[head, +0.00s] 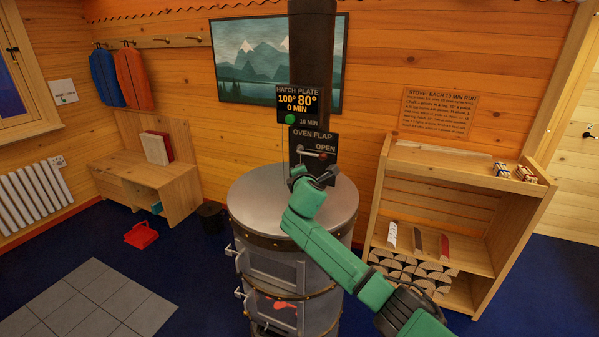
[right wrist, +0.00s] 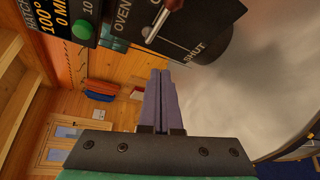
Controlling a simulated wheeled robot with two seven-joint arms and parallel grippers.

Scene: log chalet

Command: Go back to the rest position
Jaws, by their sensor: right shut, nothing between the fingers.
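My right gripper (head: 300,177) is at the end of the green arm, over the stove top in the head view. In the right wrist view, its two grey fingers (right wrist: 162,75) are together and empty. It is just below and in front of the oven flap plate (head: 328,140) on the stove pipe. The lever's dark red knob (head: 323,156) is near the word OPEN; the lever (right wrist: 158,22) also shows in the right wrist view, apart from the fingers. My left gripper is not in view.
The round metal stove (head: 262,198) stands under my right arm, with a dark pipe (head: 311,50) rising from it. A wooden shelf (head: 440,160) with logs is at the right. A bench (head: 150,178) and a red dustpan-like object (head: 142,234) are at the left.

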